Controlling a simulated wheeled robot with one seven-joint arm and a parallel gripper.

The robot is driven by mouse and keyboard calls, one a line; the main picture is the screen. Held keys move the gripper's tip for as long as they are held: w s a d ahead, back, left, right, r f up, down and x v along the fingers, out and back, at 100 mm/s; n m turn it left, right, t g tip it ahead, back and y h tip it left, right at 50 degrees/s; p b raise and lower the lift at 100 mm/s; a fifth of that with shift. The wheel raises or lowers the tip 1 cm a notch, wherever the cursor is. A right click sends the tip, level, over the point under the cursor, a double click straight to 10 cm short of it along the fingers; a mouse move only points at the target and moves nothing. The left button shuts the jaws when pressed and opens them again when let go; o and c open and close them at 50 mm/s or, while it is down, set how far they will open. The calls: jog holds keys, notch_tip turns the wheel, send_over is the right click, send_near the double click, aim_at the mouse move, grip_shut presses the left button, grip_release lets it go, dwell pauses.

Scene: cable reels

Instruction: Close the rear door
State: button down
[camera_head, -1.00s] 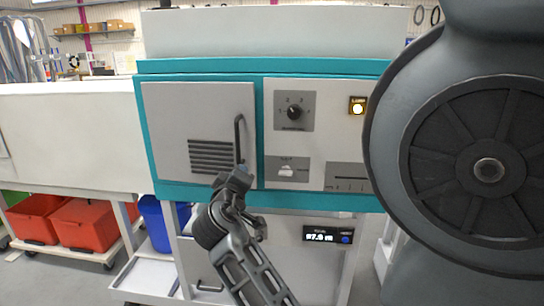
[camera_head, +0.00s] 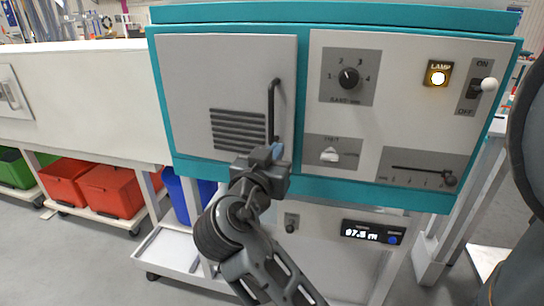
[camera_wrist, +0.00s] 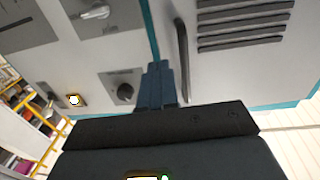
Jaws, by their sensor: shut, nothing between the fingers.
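A light grey door (camera_head: 190,85) with dark vent slots and a black upright bar handle (camera_head: 271,100) is set in the teal front of a machine. It looks about flush with its frame; a small gap cannot be ruled out. My gripper (camera_head: 277,152) is shut and empty at the handle's lower end, near the door's right edge. In the wrist view the blue fingers (camera_wrist: 160,82) are together beside the handle (camera_wrist: 182,55), in front of the teal strip between door and control panel. Contact cannot be told. The handle's lower end is partly hidden by my gripper.
Right of the door is a control panel with a dial (camera_head: 348,78), a lit lamp (camera_head: 438,76), a switch (camera_head: 478,88) and a slider (camera_head: 448,180). Below are a digital display (camera_head: 372,232) and a white shelf (camera_head: 172,250). Red bins (camera_head: 112,190) stand lower left.

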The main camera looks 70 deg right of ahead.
aim_at(292, 130)
jog(key=d+p, duration=0.2)
jog(key=d, duration=0.6)
jog(key=shift+d, duration=0.4)
jog(key=d+b, duration=0.1)
jog(key=d, duration=0.2)
jog(key=shift+s+d+f, duration=0.1)
jog(key=shift+d+f, duration=0.05)
jog(key=shift+d, duration=0.05)
jog(key=shift+s+d+r, duration=0.1)
jog(key=shift+d+r, duration=0.1)
